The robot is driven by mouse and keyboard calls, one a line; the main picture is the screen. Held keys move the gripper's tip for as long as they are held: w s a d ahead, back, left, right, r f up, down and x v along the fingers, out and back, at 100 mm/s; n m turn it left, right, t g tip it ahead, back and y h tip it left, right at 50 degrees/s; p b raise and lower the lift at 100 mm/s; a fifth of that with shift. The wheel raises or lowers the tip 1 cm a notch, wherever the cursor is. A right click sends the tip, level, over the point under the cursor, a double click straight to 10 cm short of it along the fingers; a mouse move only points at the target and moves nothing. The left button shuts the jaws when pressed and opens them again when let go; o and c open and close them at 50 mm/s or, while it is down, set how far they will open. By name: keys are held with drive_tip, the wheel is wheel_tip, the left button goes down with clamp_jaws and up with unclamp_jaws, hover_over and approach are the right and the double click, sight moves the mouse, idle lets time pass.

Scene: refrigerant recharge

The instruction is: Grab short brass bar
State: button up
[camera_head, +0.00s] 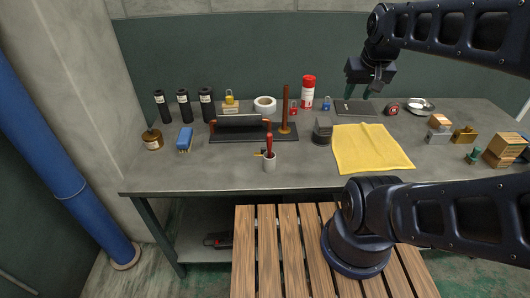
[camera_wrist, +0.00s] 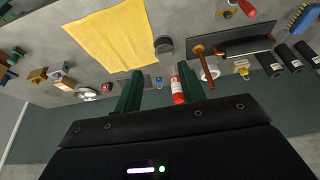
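No plain bar shape is clear at this size. A small brass-coloured block (camera_head: 465,134) with a knob-like top sits at the right of the workbench, and it may be the short brass bar. It also shows at the left of the wrist view (camera_wrist: 38,76). My gripper (camera_head: 364,92) is up above the back of the bench, left of the brass block and well apart from it. In the wrist view my gripper (camera_wrist: 160,84) has its two green fingers spread with nothing between them.
A grey block (camera_head: 438,138) and a box (camera_head: 439,121) stand just left of the brass block. Wooden-looking boxes (camera_head: 505,147) and a small green item (camera_head: 473,156) are nearby. A yellow cloth (camera_head: 370,148) lies mid-bench. A metal dish (camera_head: 420,104) is behind.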

drive_tip(key=a, duration=0.1)
drive_tip(key=n+g, duration=0.5)
drive_tip(key=n, duration=1.3)
hover_over(263, 148)
wheel_tip(263, 148, down, 24)
drive_tip(key=f, duration=0.5)
drive_tip(key=shift+w+d, duration=0.2)
drive_tip(key=shift+d, duration=0.1)
drive_tip(key=shift+s+a+f, duration=0.1)
drive_tip(key=shift+f, duration=1.2)
drive_tip(key=shift+s+a+f, duration=0.1)
drive_tip(key=shift+f, duration=1.2)
clamp_jaws()
